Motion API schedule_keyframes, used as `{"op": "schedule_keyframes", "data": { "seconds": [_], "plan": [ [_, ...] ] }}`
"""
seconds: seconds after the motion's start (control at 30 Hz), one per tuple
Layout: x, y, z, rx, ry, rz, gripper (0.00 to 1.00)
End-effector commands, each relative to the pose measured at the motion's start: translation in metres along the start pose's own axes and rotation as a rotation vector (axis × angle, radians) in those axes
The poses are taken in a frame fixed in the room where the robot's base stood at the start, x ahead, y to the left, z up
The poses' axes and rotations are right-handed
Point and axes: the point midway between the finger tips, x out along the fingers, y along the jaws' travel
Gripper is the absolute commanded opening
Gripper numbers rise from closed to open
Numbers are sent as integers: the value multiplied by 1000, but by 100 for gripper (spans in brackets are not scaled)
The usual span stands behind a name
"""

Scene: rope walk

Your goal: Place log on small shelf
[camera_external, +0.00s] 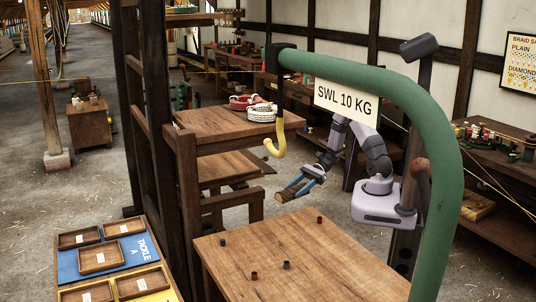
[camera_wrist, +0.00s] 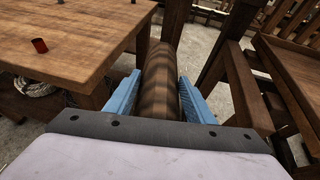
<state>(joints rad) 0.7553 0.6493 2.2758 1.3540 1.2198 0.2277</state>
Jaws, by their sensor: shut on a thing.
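The log (camera_external: 285,194) is a short brown cylinder held out to the left in the external view. My gripper (camera_external: 303,183), with blue fingers, is shut on it. In the wrist view the log (camera_wrist: 160,95) lies lengthwise between the two blue fingers, which press on its sides. The log is in the air, just beyond the front table's back edge. A small wooden shelf (camera_external: 226,167) sits under the taller bench, left of the log and apart from it. I cannot tell for sure that this is the shelf the task names.
The front table (camera_external: 300,262) holds several small dark and red pegs. A yellow hook (camera_external: 273,150) hangs from a green crane arm (camera_external: 440,190). Rope coils (camera_external: 262,112) lie on the taller bench (camera_external: 205,122). Dark posts (camera_external: 150,120) stand left of the shelf.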

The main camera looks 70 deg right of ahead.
Motion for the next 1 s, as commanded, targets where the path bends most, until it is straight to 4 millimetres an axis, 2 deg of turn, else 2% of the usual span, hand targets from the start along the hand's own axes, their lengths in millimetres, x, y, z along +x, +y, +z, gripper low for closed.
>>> {"op": "schedule_keyframes", "data": {
  "seconds": [0.1,0.2,0.6,0.8,1.0],
  "plan": [
    [19,19,8,2,4,7,21],
    [9,14,20,1,3,0,21],
    [-8,13,64,3,2,1,21],
    [-14,14,77,3,3,1,21],
    [-16,14,82,0,3,1,21]
  ]
}}
